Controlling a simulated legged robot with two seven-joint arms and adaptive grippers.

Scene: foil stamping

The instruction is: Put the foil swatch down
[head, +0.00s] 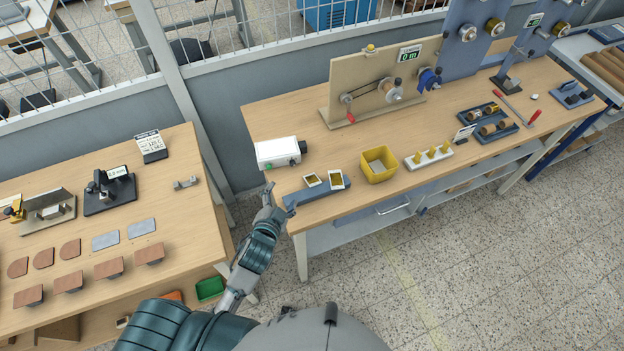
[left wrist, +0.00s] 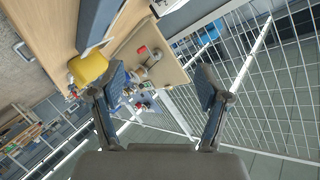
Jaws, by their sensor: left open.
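Two foil swatches, small gold squares with pale borders, rest on a blue-grey holder (head: 318,194) near the front left corner of the right-hand table. One swatch (head: 312,180) is on the left and the other swatch (head: 336,180) is on the right. My left gripper (head: 281,198) is open, just left of the holder at the table's corner, with nothing visible between its fingers. In the left wrist view, my left gripper (left wrist: 160,84) has its fingers wide apart, and the holder (left wrist: 97,22) shows beyond them. My right gripper is not in view.
A white box device (head: 278,152) stands behind the holder. A yellow bin (head: 379,165) and a white block with yellow pegs (head: 429,157) stand to its right. A left table (head: 105,235) carries leather pieces. A gap separates the tables, and a mesh fence runs behind.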

